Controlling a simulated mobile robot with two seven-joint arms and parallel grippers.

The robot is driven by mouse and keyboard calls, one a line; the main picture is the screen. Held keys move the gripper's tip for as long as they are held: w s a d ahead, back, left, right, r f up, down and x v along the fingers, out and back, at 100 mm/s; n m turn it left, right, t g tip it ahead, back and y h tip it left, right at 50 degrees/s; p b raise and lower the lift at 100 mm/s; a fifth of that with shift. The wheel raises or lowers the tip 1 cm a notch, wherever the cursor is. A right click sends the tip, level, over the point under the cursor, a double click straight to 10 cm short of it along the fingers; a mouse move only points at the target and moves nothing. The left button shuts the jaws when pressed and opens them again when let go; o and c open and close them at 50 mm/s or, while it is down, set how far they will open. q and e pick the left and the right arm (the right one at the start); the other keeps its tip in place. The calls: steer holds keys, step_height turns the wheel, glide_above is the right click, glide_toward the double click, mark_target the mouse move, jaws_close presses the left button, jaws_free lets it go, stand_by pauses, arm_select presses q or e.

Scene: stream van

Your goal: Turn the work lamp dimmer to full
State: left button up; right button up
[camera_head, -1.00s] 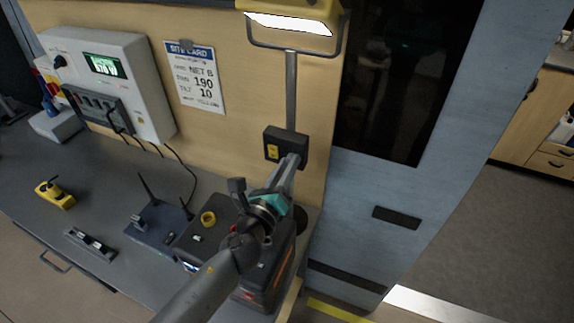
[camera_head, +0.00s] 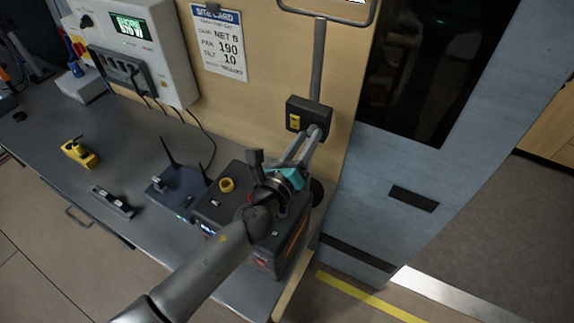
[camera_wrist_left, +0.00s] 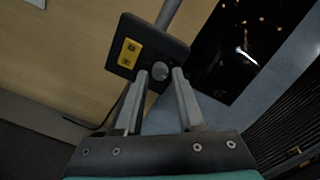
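The work lamp's dark control box (camera_head: 308,115) is on the wood wall at the foot of the lamp pole (camera_head: 316,62). It has a yellow switch plate (camera_head: 294,121), also visible in the left wrist view (camera_wrist_left: 129,52). The round grey dimmer knob (camera_wrist_left: 160,71) shows on the box in the left wrist view; the gripper hides it in the head view. My left gripper (camera_head: 311,133) is open at the box's lower right, with its two fingertips on either side of the knob. Whether they touch it is unclear. My right gripper is out of view.
A router (camera_head: 180,190) and a yellow device (camera_head: 80,153) sit on the grey bench (camera_head: 50,120). A blue-grey door panel (camera_head: 400,165) is to the right.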

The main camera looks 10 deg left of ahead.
arm_select(q)
steer(key=b+v, duration=0.2)
steer(key=v, duration=1.2)
steer(key=shift+b, duration=0.4)
steer(key=shift+s+f, duration=0.1)
steer(key=shift+s, duration=0.05)
